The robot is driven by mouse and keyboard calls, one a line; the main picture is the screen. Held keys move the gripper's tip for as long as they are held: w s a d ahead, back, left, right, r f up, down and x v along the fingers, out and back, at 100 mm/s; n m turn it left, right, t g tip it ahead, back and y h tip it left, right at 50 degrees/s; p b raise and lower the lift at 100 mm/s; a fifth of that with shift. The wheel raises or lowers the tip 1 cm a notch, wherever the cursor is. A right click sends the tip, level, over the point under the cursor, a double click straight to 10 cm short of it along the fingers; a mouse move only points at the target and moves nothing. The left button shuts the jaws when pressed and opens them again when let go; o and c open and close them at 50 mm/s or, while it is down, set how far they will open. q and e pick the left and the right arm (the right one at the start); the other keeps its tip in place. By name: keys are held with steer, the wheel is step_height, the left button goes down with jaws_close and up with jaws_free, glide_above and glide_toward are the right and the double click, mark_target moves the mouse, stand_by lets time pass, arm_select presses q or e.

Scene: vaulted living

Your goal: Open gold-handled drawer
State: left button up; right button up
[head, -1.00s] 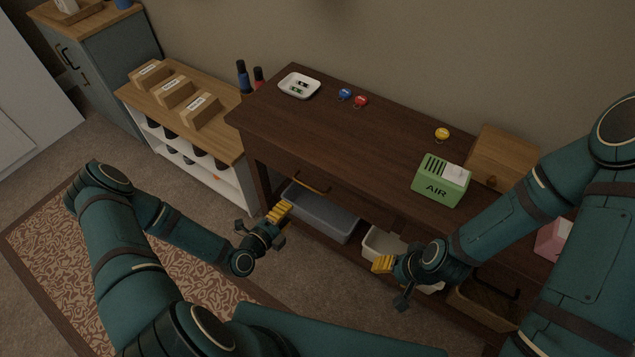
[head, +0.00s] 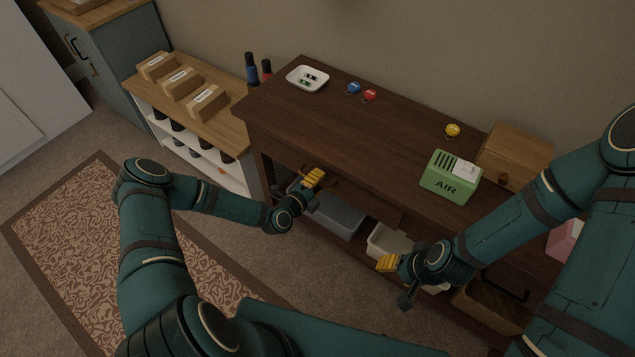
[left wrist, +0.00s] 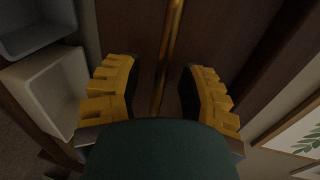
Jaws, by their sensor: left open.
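The drawer's long gold handle (left wrist: 168,60) runs up the left wrist view against the dark brown drawer front (left wrist: 225,40). My left gripper (left wrist: 160,68) is open, its two yellow-padded fingers on either side of the handle with a gap to each. In the head view my left gripper (head: 314,180) is at the front of the dark wooden table (head: 345,130) and hides most of the handle. The drawer looks closed. My right gripper (head: 388,263) is lower right, before the table's lower shelf; its finger gap is unclear.
A blue-grey bin (head: 338,217) and a white bin (head: 390,243) sit under the drawer. A green AIR box (head: 451,178), a wooden box (head: 512,158) and a white dish (head: 307,79) stand on the table. A low white shelf (head: 232,170) is left.

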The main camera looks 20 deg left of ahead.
arm_select(q)
jaws_close()
steer(key=shift+s, duration=0.15)
steer(key=f+p+v, duration=0.2)
steer(key=v, duration=0.7)
steer(key=f+p+v, duration=0.1)
steer(key=f+v, duration=0.1)
steer(key=v, duration=0.7)
steer(key=shift+s+a+r+p, duration=0.2)
steer(key=shift+s+p, duration=0.15)
steer(key=shift+s, duration=0.2)
steer(key=shift+f, duration=0.1)
jaws_free()
